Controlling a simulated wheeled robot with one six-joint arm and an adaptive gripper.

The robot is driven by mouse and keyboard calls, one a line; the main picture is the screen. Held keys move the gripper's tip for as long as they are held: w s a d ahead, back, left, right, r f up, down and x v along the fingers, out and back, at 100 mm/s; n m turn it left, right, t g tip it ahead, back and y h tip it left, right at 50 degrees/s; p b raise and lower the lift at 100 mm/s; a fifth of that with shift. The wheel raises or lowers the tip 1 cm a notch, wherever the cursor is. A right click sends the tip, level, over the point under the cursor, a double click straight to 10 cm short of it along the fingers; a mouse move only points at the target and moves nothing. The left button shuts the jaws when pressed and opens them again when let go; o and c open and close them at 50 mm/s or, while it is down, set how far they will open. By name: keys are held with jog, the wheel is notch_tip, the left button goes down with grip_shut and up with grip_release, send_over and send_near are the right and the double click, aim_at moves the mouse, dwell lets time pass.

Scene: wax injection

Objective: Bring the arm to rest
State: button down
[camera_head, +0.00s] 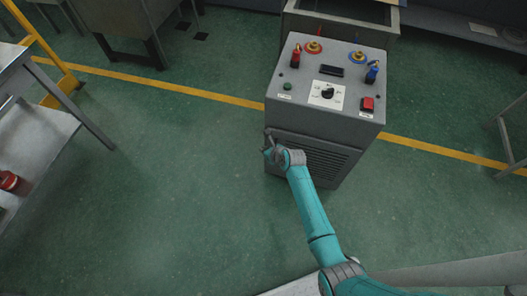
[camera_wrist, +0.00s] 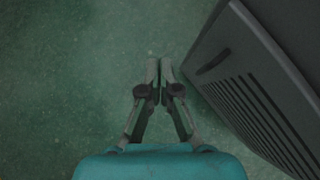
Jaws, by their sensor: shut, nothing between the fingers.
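My gripper (camera_wrist: 159,72) is shut and empty in the wrist view, its two fingers together over the green floor. In the head view my gripper (camera_head: 268,143) is small, at the end of my teal arm, by the front left edge of the grey machine (camera_head: 318,123). The arm reaches up from the bottom right. In the wrist view the machine (camera_wrist: 262,85) with its slotted vent stands to the right of the fingers, apart from them. I cannot tell the exact gap in the head view.
The machine's top panel carries a black dial (camera_head: 327,92), a red switch (camera_head: 367,104) and a green button (camera_head: 287,99). A metal shelf cart (camera_head: 35,140) with a red object (camera_head: 12,182) stands at left. Green floor (camera_head: 170,190) is clear between cart and machine.

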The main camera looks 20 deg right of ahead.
jog(key=shift+s+a+r, duration=0.5)
jog(key=shift+s+r, duration=0.15)
jog(key=shift+r, duration=0.15)
jog(key=s+r+n+t+h, duration=0.1)
jog(key=s+r+n+t, duration=0.15)
jog(key=s+n, duration=0.9)
jog(key=s+r+n+t+h, duration=0.1)
jog(key=s+r+n, duration=0.3)
jog(key=s, duration=1.5)
jog(key=s+r+n+t, duration=0.1)
jog(key=s+r+n, duration=0.7)
jog(key=r, duration=0.3)
jog(key=s+r+n+t, duration=0.1)
jog(key=s+r+n, duration=0.7)
jog(key=r, duration=0.4)
jog(key=shift+s+d+n+t, duration=0.2)
jog(key=shift+s+n+t, duration=0.15)
jog(key=shift+n, duration=0.3)
